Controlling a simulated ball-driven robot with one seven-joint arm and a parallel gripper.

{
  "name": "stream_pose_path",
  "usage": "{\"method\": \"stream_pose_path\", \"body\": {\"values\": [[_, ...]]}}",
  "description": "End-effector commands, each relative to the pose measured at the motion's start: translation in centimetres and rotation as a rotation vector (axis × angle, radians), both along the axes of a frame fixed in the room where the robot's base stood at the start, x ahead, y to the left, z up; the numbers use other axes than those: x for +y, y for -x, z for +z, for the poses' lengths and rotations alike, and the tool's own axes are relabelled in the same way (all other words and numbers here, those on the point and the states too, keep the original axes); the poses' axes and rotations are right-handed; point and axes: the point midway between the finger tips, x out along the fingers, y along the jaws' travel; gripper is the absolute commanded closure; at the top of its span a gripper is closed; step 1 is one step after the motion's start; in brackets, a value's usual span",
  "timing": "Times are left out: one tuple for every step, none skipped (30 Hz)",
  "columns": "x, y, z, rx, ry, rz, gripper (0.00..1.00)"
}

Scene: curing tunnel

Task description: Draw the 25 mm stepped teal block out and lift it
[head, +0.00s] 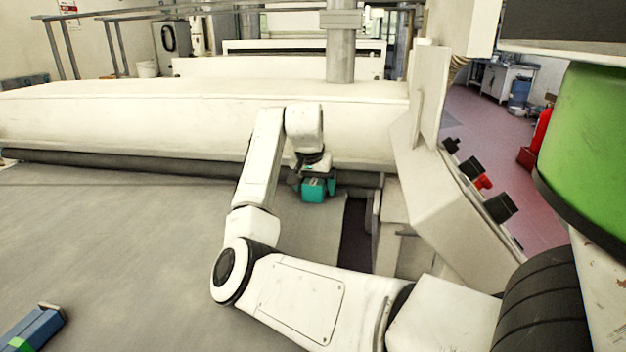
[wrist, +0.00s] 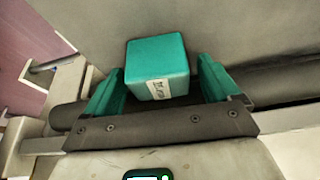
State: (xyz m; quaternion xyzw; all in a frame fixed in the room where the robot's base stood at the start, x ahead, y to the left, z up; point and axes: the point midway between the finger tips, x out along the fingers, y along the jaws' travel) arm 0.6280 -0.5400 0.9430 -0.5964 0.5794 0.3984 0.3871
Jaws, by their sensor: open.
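The teal block (wrist: 157,68) has a small printed label on its near face and sits on the grey surface in the wrist view. Its step does not show clearly. My gripper (wrist: 160,78) is open, with a teal finger on each side of the block and a visible gap on both sides. In the head view the teal block (head: 313,191) is small and low in front of the white tunnel hood (head: 200,120). My gripper (head: 318,184) is over it there, pointing down. Block and fingers share one colour, so their edges are hard to part in that view.
A dark roller (head: 120,165) runs along the hood's lower edge. A slanted control panel with a red button (head: 483,182) stands to the right. The wide grey belt (head: 120,240) is mostly clear. A blue object (head: 34,330) lies at its lower left.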

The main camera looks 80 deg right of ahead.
Motion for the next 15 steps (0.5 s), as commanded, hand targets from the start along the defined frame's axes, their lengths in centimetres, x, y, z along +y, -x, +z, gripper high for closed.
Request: {"method": "stream_pose_path", "body": {"values": [[-0.03, 0.01, -0.1, 0.0, 0.0, 0.0, 0.11], [-0.05, 0.01, -0.11, 0.0, 0.0, 0.0, 0.11], [-0.05, 0.02, -0.11, 0.0, 0.0, 0.0, 0.11], [-0.05, 0.02, -0.11, 0.0, 0.0, 0.0, 0.11], [-0.04, 0.02, -0.1, 0.0, 0.0, 0.0, 0.11], [-0.04, 0.02, -0.1, 0.0, 0.0, -0.001, 0.11], [-0.04, 0.02, -0.09, 0.0, 0.0, -0.001, 0.11], [-0.04, 0.02, -0.09, 0.0, 0.0, -0.001, 0.11], [-0.04, 0.02, -0.09, 0.0, 0.0, -0.001, 0.14], [-0.04, 0.02, -0.08, 0.0, 0.0, -0.001, 0.16], [-0.04, 0.02, -0.08, 0.0, 0.0, -0.001, 0.19], [-0.04, 0.02, -0.08, 0.0, 0.0, -0.001, 0.23], [-0.03, 0.02, -0.07, 0.0, 0.0, -0.001, 0.26], [-0.03, 0.02, -0.07, 0.0, 0.0, -0.001, 0.29], [-0.03, 0.02, -0.07, 0.0, 0.0, -0.001, 0.33]]}}
